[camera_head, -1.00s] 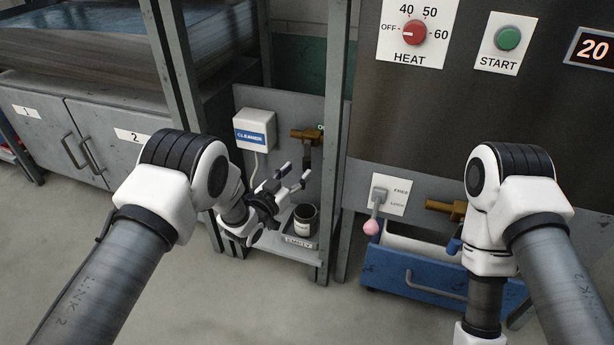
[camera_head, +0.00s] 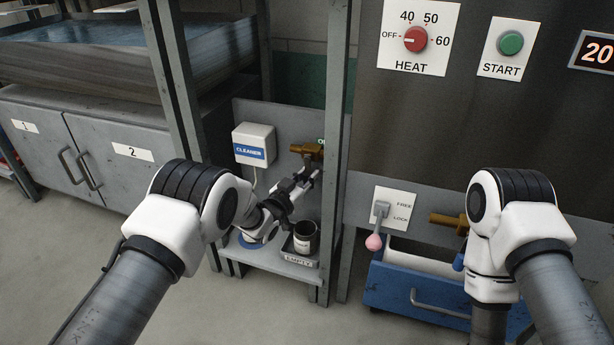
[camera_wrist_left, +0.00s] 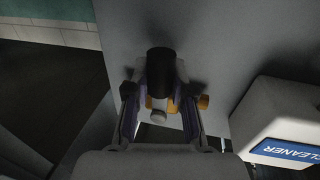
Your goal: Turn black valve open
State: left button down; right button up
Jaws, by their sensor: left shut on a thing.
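The fingers hide part of the handle in the head view. My right gripper is out of view; only its arm shows at the right.
A white CLEANER box (camera_head: 254,145) is left of the valve. A dark cup (camera_head: 304,240) stands on the EMPTY tray below. A metal post (camera_head: 337,150) is close on the right.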

pick_arm(q)
jog(key=n+p, duration=0.1)
jog(key=n, duration=0.1)
jog(key=d+n+p, duration=0.1)
jog(key=d+n+t+p, duration=0.1)
jog(key=n, duration=0.1)
jog(key=shift+s+d+r+n+p, duration=0.15)
jog(key=shift+s+r+n+p, duration=0.15)
jog(key=shift+s+r, duration=0.1)
jog(key=c, duration=1)
grip_release()
jog(key=shift+f, duration=0.1)
